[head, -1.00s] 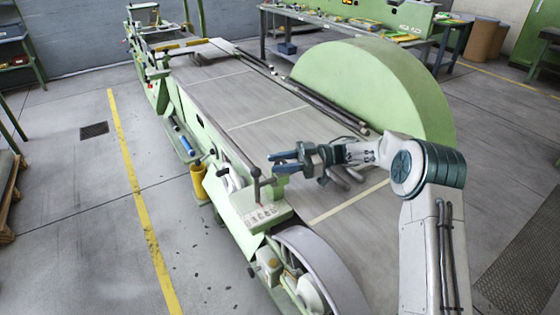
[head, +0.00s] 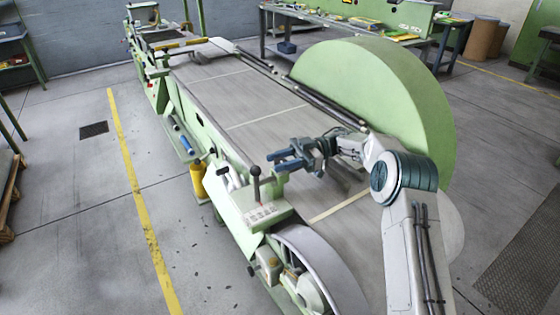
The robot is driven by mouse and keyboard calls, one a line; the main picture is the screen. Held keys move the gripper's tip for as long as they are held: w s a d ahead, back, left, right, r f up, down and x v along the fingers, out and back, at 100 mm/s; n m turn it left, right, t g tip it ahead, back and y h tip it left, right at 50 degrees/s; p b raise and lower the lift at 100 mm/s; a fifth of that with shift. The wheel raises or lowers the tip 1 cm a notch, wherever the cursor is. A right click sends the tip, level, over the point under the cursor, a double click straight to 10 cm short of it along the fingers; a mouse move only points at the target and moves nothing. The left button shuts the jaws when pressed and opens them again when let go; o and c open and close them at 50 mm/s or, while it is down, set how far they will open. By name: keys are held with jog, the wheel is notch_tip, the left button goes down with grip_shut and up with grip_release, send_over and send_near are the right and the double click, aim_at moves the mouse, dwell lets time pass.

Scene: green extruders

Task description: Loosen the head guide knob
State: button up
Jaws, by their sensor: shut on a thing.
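My gripper (head: 274,160) is over the near end of the long green machine, at its left edge beside the conveyor bed. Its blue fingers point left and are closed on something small.
The flat grey bed (head: 250,105) runs away to the back. A large green half-round guard (head: 385,90) stands at right behind my arm. A big wheel (head: 325,265) is at the near end. Open floor lies left, with a yellow line (head: 140,205).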

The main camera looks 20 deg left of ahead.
jog(key=o, duration=1)
jog(key=shift+m+t+y, duration=0.4)
